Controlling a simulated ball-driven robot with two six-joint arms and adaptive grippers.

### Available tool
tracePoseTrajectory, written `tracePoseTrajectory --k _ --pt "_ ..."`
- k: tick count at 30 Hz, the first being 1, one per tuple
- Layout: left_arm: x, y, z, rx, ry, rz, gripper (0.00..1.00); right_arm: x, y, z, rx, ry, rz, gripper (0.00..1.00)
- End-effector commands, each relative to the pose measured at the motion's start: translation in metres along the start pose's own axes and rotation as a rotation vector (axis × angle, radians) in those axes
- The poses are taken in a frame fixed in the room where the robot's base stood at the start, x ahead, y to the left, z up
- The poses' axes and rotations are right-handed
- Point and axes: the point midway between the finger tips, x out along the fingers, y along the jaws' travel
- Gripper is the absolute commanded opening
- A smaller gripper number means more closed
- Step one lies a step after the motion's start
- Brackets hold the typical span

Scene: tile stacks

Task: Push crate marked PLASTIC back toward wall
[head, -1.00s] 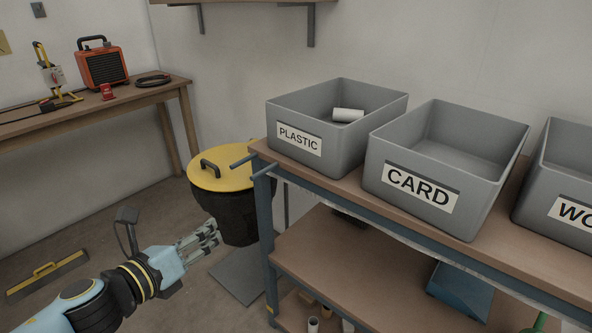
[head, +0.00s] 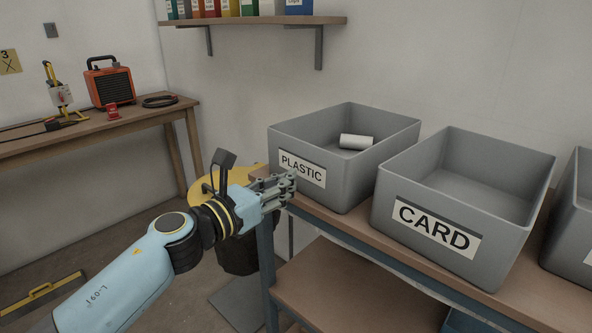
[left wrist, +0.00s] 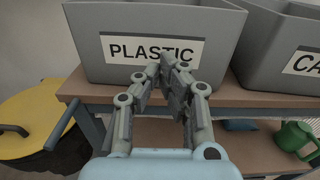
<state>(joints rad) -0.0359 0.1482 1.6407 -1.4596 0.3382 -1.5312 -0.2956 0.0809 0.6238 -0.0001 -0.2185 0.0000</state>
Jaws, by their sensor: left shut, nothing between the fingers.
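The grey crate marked PLASTIC (head: 345,180) stands on the upper shelf of a cart, near its left end. A white roll (head: 356,142) lies inside it. My left gripper (head: 292,183) is shut and empty, with its fingertips in front of the crate's labelled face at the label's lower part. In the left wrist view the fingers (left wrist: 172,62) overlap the lower edge of the PLASTIC label (left wrist: 120,50). I cannot tell whether the tips touch the crate. My right gripper is not in view.
A grey crate marked CARD (head: 400,245) stands right of the PLASTIC crate, with a narrow gap between. Another crate (head: 575,240) is at the right edge. A yellow-lidded bin (head: 200,188) stands behind my left arm. A wall shelf (head: 270,20) hangs above.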

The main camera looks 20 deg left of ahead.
Motion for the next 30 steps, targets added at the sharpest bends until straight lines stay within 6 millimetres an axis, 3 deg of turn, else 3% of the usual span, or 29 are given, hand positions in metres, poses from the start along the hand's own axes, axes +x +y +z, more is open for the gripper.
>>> tracePoseTrajectory --k 7,22,30 --pt "0.030 0.000 0.000 0.000 0.000 0.001 0.00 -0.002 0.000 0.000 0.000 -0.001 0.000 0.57" --pt "0.039 0.000 -0.001 0.000 -0.001 0.001 0.00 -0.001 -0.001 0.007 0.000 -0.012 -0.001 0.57" --pt "0.100 0.000 -0.003 -0.001 -0.003 0.000 0.00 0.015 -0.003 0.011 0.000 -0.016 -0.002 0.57"
